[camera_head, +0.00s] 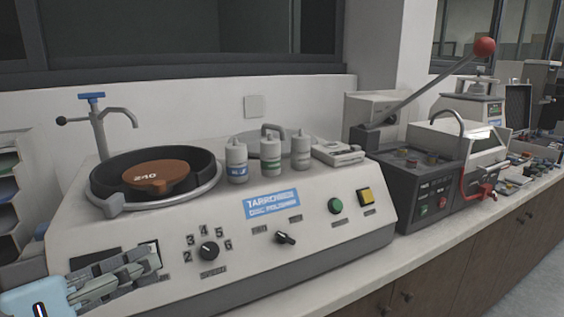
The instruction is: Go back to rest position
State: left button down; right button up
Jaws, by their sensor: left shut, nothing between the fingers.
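My left gripper (150,262) shows at the lower left, in front of the front panel of the disc polisher (310,235). Its fingers are shut and hold nothing. They point right and slightly up, beside the numbered dial (209,251). Whether they touch the panel cannot be told. My right gripper is out of view.
The polisher carries a brown 240 disc (155,175) in a black bowl, a tap (98,125) and several bottles (237,160). A shelf rack (8,190) stands at the left edge. The white counter's front strip (340,280) is bare. Small parts (535,165) clutter the far right.

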pick_arm(q)
jog(key=s+a+f+m+g+y, duration=0.1)
jog(key=s+a+f+g+y, duration=0.35)
jog(key=s+f, duration=0.3)
jog(key=s+a+f+m+g+y, duration=0.1)
jog(key=s+a+f+g+y, duration=0.4)
jog(key=s, duration=0.4)
notch_tip(320, 180, down, 36)
jog(key=s+a+r+g+h+b, duration=0.1)
jog(key=s+a+g+h+b, duration=0.15)
jog(key=b, duration=0.35)
jog(key=s+a+f+y+b, duration=0.1)
jog(key=s+f+b, duration=0.2)
jog(key=s+f, duration=1.4)
jog(key=shift+f+n+g, duration=0.25)
jog(key=shift+n+g, duration=0.05)
jog(key=shift+n, duration=0.1)
jog(key=shift+s+a, duration=0.1)
